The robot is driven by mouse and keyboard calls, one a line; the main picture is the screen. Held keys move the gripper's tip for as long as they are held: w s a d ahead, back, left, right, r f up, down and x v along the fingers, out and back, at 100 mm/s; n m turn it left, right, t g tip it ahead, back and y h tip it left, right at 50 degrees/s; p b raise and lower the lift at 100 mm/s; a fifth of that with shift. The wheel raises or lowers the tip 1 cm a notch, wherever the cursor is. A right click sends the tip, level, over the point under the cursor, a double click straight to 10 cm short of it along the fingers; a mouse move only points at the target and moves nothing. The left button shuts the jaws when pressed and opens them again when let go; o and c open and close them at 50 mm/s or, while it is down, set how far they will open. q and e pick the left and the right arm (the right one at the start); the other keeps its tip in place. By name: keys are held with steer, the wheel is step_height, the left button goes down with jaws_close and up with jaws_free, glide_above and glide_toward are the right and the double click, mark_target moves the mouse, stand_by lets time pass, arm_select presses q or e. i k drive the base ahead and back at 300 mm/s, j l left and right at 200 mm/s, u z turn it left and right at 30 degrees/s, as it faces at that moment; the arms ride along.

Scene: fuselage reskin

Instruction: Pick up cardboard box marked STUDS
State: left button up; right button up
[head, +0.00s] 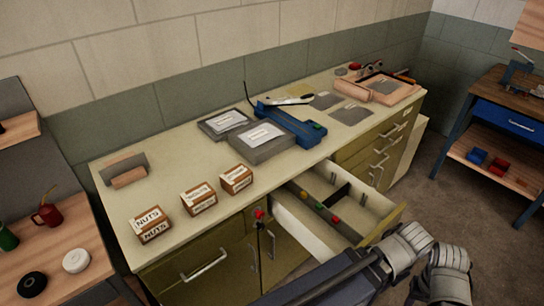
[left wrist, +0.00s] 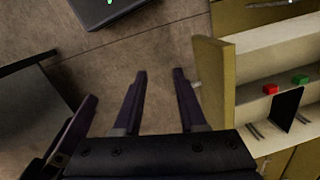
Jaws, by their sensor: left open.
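Three small cardboard boxes with white labels stand in a slanting row on the counter in the head view. The nearest box (head: 151,226) reads NUTS. The labels of the middle box (head: 199,199) and the far box (head: 236,179) are too small to read, so I cannot tell which is marked STUDS. My left gripper (left wrist: 160,75) is open and empty in the left wrist view, over the floor beside the open drawer. In the head view my arm reaches along the bottom, right of the boxes and apart from them; its fingers are not clear there.
An open drawer (head: 345,196) with red, green and yellow pieces juts out from the counter (head: 120,218). Grey cases (head: 262,140) and a blue tool (head: 290,123) lie behind the boxes. A side table (head: 52,262) with a red can stands left.

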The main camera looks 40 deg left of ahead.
mark_target(235, 180)
steer(key=u, duration=0.45)
steer(key=k+l+u, duration=0.1)
steer(key=u, duration=0.3)
steer(key=k+u, duration=0.1)
steer(key=u, duration=0.35)
steer(key=k+u, duration=0.1)
steer(key=u, duration=0.35)
steer(key=l+u, duration=0.3)
steer(key=j, duration=0.1)
